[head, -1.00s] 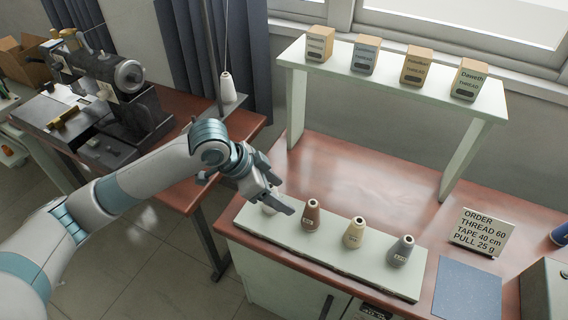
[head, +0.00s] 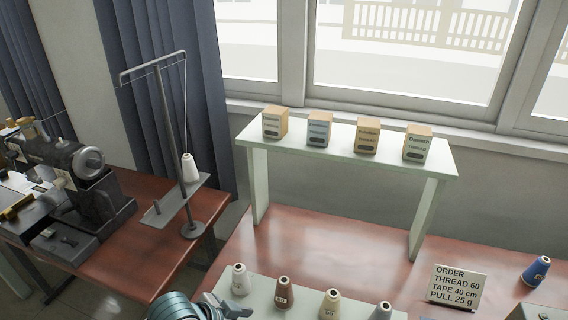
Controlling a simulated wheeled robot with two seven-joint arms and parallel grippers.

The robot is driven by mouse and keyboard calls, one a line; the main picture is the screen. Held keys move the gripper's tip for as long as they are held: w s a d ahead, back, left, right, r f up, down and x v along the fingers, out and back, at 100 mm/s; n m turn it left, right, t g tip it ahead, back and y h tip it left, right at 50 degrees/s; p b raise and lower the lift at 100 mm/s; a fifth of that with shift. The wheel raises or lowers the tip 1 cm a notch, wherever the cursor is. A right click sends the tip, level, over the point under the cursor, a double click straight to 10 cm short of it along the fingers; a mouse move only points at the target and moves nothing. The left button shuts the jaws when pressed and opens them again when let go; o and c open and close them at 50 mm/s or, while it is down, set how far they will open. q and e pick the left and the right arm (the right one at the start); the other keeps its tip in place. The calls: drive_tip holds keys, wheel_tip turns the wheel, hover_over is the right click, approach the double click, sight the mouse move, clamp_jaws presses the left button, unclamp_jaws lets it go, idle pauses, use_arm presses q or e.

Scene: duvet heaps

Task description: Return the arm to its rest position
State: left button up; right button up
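My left arm shows only at the bottom edge of the head view, as a teal and grey wrist part near the white cone. The fingertips of my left gripper are cut off or hidden, so its opening cannot be seen. A white thread cone (head: 240,279), a brown cone (head: 284,291), a cream cone (head: 330,304) and a grey cone (head: 381,311) stand upright in a row on a pale board (head: 262,287). My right gripper is not in view.
A pale raised shelf (head: 341,145) holds several small thread boxes. An order sign (head: 455,286) and a blue cone (head: 535,270) stand at right. A thread stand (head: 166,130) with a white cone (head: 189,168) and a sewing machine (head: 75,185) are at left. The red tabletop (head: 330,240) behind the cones is clear.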

use_arm(q)
drive_tip(key=s+a+f+n+g+y, duration=0.1)
drive_tip(key=s+a+f+n+y, duration=0.3)
drive_tip(key=s+a, duration=0.55)
drive_tip(key=s+a+f+n+y, duration=0.2)
drive_tip(key=s+a+f+n, duration=0.35)
drive_tip(key=s, duration=0.65)
wheel_tip(320, 180, down, 30)
drive_tip(key=m+g+b, duration=0.1)
drive_tip(key=m+b, duration=0.1)
drive_tip(key=s+a+f, duration=0.2)
drive_tip(key=s+f, duration=0.7)
drive_tip(key=s+a+f+g+b, duration=0.1)
drive_tip(key=s+a+f, duration=0.1)
drive_tip(key=s+f, duration=0.7)
drive_tip(key=shift+s+f+g, duration=0.3)
drive_tip(key=shift+f, duration=0.45)
drive_tip(key=shift+d, duration=0.1)
